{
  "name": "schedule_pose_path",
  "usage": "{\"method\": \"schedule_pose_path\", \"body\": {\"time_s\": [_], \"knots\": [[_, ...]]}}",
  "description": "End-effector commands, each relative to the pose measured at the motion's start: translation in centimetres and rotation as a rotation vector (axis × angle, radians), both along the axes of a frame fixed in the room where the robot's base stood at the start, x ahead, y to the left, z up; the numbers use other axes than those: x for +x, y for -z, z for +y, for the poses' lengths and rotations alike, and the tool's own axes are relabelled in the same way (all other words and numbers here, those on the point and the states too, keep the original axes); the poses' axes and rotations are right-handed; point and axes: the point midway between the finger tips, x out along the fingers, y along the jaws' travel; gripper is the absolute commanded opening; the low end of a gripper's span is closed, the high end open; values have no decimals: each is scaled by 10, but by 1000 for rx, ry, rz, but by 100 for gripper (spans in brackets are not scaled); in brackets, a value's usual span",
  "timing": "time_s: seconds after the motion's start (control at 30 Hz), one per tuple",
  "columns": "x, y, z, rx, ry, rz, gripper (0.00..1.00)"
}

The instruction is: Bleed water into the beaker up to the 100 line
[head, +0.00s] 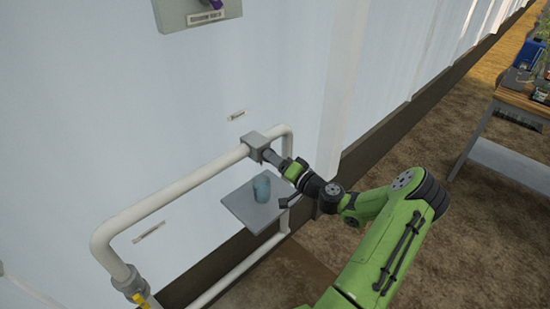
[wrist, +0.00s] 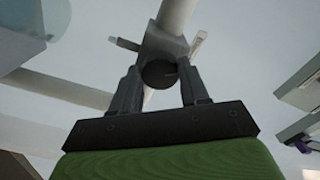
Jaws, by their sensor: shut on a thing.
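A pale blue beaker (head: 262,188) stands upright on a small grey shelf (head: 240,210) below the white pipe. Its markings and water level are too small to read. A grey valve block (head: 257,142) sits on the pipe above the shelf; it also shows in the wrist view (wrist: 164,40). My gripper (head: 275,157) is at the front of this block, above and slightly right of the beaker. In the wrist view my gripper's two dark fingers (wrist: 160,84) are on either side of a dark round knob (wrist: 158,73) and shut on it. No water stream is discernible.
The white pipe (head: 180,185) loops along the pale wall, with a yellow-handled valve (head: 140,298) at lower left. A grey panel with a purple part (head: 198,14) is on the wall above. A wooden-topped bench (head: 520,98) stands far right, with open brown floor between.

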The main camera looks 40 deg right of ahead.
Motion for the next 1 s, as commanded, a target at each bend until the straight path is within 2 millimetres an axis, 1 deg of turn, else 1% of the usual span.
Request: {"method": "schedule_pose_path", "body": {"time_s": [0.3, 0.5, 0.7, 1.0], "knots": [[0, -2, 0, 284, 1, 9, 14], [0, -2, 0, 425, 2, 13, 14], [0, -2, 0, 520, 2, 15, 14], [0, -1, 0, 578, 1, 17, 14]]}}
